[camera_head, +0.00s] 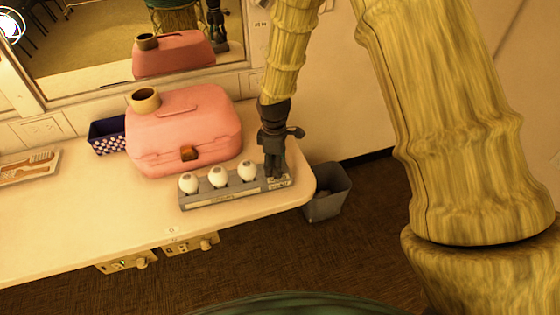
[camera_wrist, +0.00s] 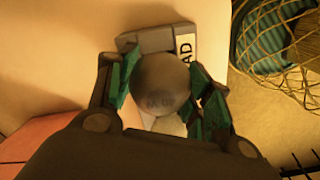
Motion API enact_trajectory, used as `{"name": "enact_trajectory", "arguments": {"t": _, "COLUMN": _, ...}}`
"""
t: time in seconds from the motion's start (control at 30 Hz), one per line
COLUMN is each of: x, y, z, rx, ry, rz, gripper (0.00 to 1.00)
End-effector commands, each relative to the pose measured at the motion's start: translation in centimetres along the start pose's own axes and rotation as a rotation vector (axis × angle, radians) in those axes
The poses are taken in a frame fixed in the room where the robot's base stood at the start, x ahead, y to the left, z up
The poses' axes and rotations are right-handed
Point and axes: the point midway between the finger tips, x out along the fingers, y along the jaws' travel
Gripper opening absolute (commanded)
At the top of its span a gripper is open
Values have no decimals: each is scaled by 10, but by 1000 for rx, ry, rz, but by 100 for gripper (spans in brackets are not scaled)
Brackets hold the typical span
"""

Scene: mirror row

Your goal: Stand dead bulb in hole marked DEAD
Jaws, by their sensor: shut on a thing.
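My gripper (camera_head: 273,165) is over the right end of a grey rack (camera_head: 215,198) near the counter's right end. In the wrist view my gripper (camera_wrist: 163,85) is shut on a greyish, dull round bulb (camera_wrist: 162,82), with a finger on each side. A white label (camera_wrist: 186,48) with the letters "AD" showing lies just behind the bulb, on the rack's end. In the head view the fingers hide the bulb. The bulb's base and the hole under it are hidden, so I cannot tell whether it is in the hole.
Three white bulbs (camera_head: 218,180) stand in the rack, left of my gripper. A pink case (camera_head: 182,130) with a tape roll (camera_head: 145,100) on it stands behind. A blue basket (camera_head: 106,136) is further left. A grey bin (camera_head: 327,190) stands beyond the counter's right end.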

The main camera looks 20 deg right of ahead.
Motion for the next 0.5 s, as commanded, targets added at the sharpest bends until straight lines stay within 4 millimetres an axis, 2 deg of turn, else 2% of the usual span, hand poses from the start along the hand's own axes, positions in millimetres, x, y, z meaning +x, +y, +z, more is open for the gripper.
{"name": "enact_trajectory", "arguments": {"t": 0.13, "x": 2, "y": 0, "z": 0, "rx": 0, "ry": 0, "rz": 0, "gripper": 33}}
{"name": "enact_trajectory", "arguments": {"t": 0.17, "x": 2, "y": 0, "z": 0, "rx": 1, "ry": 0, "rz": 0, "gripper": 52}}
{"name": "enact_trajectory", "arguments": {"t": 0.27, "x": 2, "y": 0, "z": 0, "rx": 1, "ry": 0, "rz": 0, "gripper": 70}}
{"name": "enact_trajectory", "arguments": {"t": 0.5, "x": 2, "y": 0, "z": 0, "rx": 1, "ry": 0, "rz": 0, "gripper": 72}}
